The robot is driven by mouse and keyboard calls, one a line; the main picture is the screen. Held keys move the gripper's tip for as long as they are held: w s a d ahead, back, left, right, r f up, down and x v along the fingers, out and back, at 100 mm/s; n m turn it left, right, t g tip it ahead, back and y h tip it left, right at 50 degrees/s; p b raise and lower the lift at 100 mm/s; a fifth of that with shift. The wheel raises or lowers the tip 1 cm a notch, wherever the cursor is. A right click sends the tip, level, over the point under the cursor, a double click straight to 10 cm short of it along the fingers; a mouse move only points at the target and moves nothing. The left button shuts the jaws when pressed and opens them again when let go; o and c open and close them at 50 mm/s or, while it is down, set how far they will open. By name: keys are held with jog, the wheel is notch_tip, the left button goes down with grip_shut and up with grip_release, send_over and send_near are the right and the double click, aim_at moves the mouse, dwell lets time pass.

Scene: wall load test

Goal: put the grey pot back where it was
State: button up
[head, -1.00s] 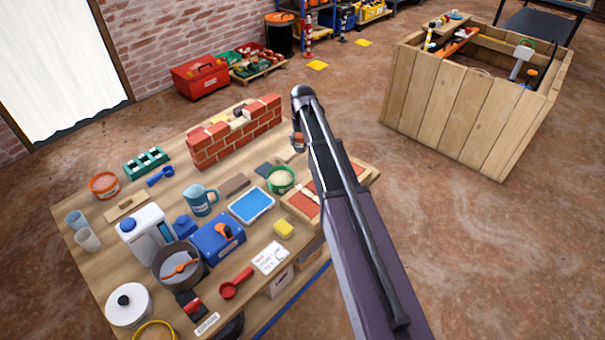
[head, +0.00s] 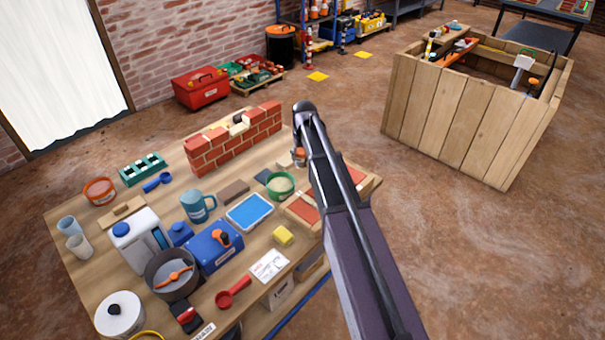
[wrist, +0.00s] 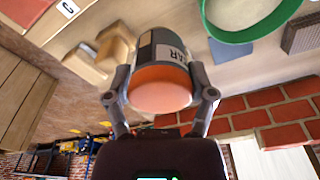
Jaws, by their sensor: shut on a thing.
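My gripper (wrist: 161,98) is shut on the grey pot (wrist: 172,48) in the wrist view, one finger on each side. The pot has an orange end (wrist: 160,90) facing the camera and a white label, partly hidden, ending in "AR". In the head view, the pot (head: 299,157) shows as a small piece beside the end of my arm, which hides most of the gripper. It is over the table (head: 97,277), between the brick wall (head: 232,140) and the red-topped board (head: 305,211). I cannot tell whether it touches the table.
A green-rimmed tub (head: 280,184), a dark block (head: 235,191) and a blue tray (head: 250,211) stand near the pot. A teal mug (head: 197,206) and a blue box (head: 215,246) are further left. A wooden crate (head: 460,112) stands beyond, with open floor between.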

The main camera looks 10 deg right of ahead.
aim_at(302, 168)
jog(key=shift+f+b, duration=1)
jog(key=shift+f, duration=0.35)
jog(key=shift+f, duration=0.1)
jog(key=shift+f+b, duration=1.8)
jog(key=shift+b, duration=0.1)
jog(key=shift+f, duration=0.15)
jog(key=o, duration=1.1)
jog(key=shift+r, duration=0.25)
jog(key=r+p, duration=0.4)
jog(key=s+r+p, duration=0.1)
jog(key=r+p, duration=0.6)
jog(key=p, duration=0.1)
jog(key=shift+s+d+r, duration=0.1)
jog(key=shift+s+r, duration=0.15)
jog(key=shift+r, duration=0.15)
